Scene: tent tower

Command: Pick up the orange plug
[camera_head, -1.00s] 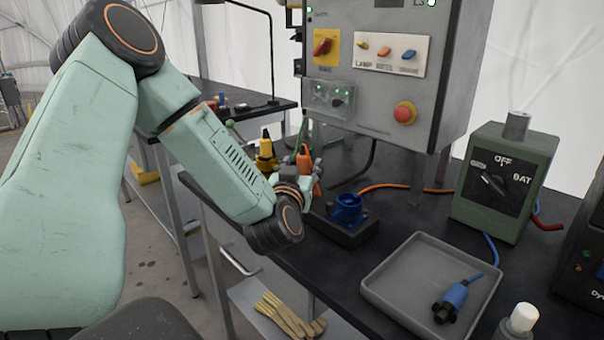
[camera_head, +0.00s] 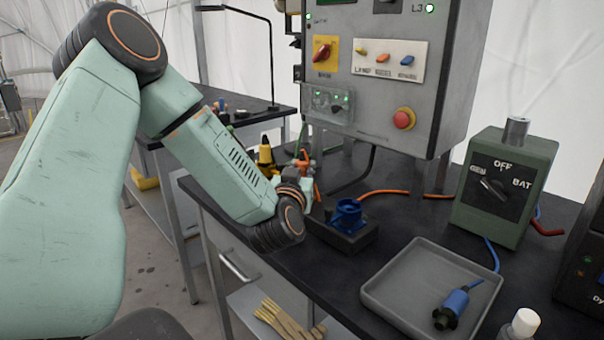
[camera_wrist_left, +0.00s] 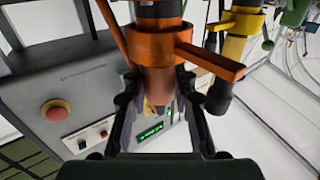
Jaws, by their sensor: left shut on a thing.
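The orange plug (camera_wrist_left: 155,50) sits between the two black fingers of my left gripper (camera_wrist_left: 160,110) in the left wrist view, and the fingers are shut on it. In the head view my left gripper (camera_head: 308,182) is near the left back edge of the black table, mostly hidden behind my own wrist. Only small bits of the orange plug (camera_head: 303,163) show there. Whether the plug touches anything below is hidden. My right gripper is not in view.
A blue socket (camera_head: 347,213) on a dark block stands right of my gripper. A yellow connector (camera_head: 265,154) is close behind it. A grey tray (camera_head: 400,287) holds a blue plug (camera_head: 453,303).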

